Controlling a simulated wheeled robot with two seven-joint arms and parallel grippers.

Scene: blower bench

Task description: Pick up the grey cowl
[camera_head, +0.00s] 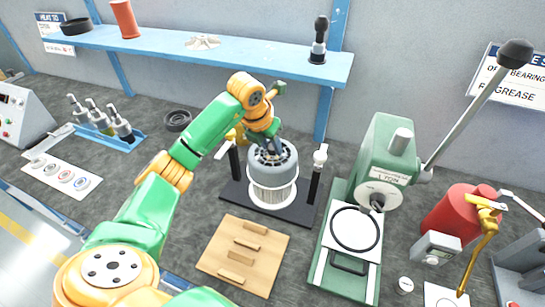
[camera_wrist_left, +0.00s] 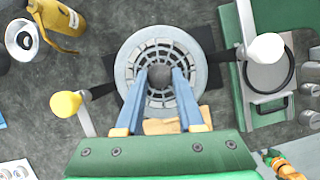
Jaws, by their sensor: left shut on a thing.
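The grey cowl (camera_head: 262,160) is a round cap with slots around its top and a dark knob at its centre. It is at the top of a ribbed cylindrical blower on a black base (camera_head: 232,192), in the middle of the bench. My left gripper (camera_head: 273,148) reaches down onto it from above. In the left wrist view, its two blue fingers (camera_wrist_left: 161,80) close on the dark central knob of the cowl (camera_wrist_left: 131,62). I cannot tell whether there is a gap under the cowl.
Black posts stand on both sides of the blower, with a white knob (camera_head: 320,154) and a yellow knob (camera_wrist_left: 66,104). A green press (camera_head: 384,150) is to the right, a wooden board (camera_head: 225,245) in front. A blue shelf (camera_head: 270,63) runs behind.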

